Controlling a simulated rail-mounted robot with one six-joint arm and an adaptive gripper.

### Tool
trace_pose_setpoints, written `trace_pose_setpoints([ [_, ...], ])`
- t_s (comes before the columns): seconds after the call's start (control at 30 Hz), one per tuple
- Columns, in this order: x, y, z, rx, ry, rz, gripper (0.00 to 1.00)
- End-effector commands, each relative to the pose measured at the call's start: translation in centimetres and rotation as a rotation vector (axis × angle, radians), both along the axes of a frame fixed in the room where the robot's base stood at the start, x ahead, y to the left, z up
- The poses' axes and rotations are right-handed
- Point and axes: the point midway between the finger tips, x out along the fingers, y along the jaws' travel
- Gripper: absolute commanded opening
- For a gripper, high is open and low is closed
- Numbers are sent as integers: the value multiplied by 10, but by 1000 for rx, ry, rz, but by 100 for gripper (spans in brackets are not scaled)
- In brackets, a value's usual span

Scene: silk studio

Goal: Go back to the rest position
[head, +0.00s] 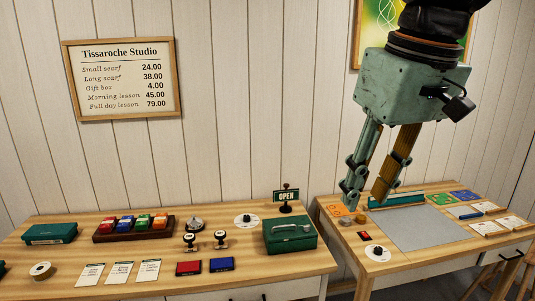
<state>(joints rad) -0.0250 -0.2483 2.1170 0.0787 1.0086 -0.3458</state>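My gripper (365,201) hangs at the upper right in the head view, its two fingers pointing down. The fingers are apart, with wall and desk showing between them, and nothing is held. The fingertips appear in front of the left back part of the right desk (345,275); their exact height above it is hard to tell.
The left desk (60,285) holds a green cash box (290,234), an OPEN sign (286,197), two stamps (205,239), ink pads and price cards. The right desk has a grey mat (420,235), a teal bar-shaped tool (397,201) and several cards. The wall stands behind.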

Motion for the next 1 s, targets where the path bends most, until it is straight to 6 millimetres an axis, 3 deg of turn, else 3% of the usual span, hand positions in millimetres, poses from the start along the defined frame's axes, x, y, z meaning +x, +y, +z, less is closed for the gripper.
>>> trace_pose_setpoints([
  [0.7,-136,-24,-52,15,-45,-231,32],
  [1.0,-180,-31,-78,24,-62,-311,32],
])
